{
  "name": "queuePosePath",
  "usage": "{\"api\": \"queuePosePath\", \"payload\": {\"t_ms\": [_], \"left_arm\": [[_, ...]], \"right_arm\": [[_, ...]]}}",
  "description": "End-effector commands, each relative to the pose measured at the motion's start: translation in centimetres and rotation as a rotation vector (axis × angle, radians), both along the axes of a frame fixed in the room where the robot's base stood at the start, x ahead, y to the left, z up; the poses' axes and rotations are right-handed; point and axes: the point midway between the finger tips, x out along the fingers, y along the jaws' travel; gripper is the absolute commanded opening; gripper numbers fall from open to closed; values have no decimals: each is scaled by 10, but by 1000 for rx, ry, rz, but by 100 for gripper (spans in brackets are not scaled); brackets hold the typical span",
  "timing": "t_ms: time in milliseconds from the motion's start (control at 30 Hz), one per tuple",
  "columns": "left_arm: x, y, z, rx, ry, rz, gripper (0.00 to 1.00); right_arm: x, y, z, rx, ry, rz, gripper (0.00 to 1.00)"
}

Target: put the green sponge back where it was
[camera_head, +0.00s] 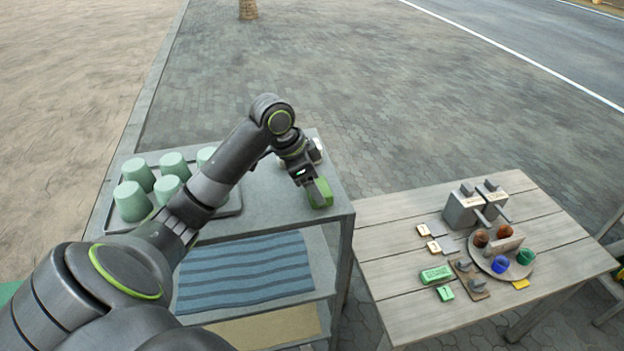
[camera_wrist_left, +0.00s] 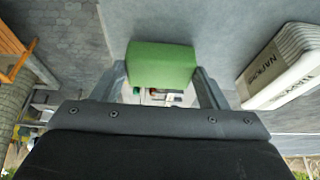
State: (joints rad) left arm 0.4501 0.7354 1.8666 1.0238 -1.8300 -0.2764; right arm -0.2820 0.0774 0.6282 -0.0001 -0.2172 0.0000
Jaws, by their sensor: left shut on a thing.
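The green sponge (camera_head: 320,192) is between the fingers of my left gripper (camera_head: 312,186), at the right end of the grey shelf unit's top (camera_head: 270,200). In the left wrist view the green sponge (camera_wrist_left: 160,65) fills the gap between the two fingertips, and my left gripper (camera_wrist_left: 162,80) is shut on it. I cannot tell whether the sponge touches the surface below it. My right gripper is not in view.
Several pale green cups (camera_head: 132,200) stand on a tray on the shelf's left side. A white napkin box (camera_wrist_left: 285,65) lies close to the sponge. A wooden table (camera_head: 400,290) at right holds a round board (camera_head: 520,268), green blocks (camera_head: 436,274) and grey boxes (camera_head: 462,210).

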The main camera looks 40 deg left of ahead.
Motion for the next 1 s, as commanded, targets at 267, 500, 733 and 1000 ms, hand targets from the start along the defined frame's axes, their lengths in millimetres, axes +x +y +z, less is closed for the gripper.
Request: {"api": "queuePosePath", "payload": {"t_ms": [267,500,733,1000], "left_arm": [[0,0,-3,0,0,0,80],[0,0,-3,0,0,0,89],[-1,2,4,2,-3,0,89],[-13,13,41,6,-6,0,89]], "right_arm": [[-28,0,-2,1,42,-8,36],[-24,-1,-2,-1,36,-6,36],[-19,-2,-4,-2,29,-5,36],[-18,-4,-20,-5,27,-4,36]]}}
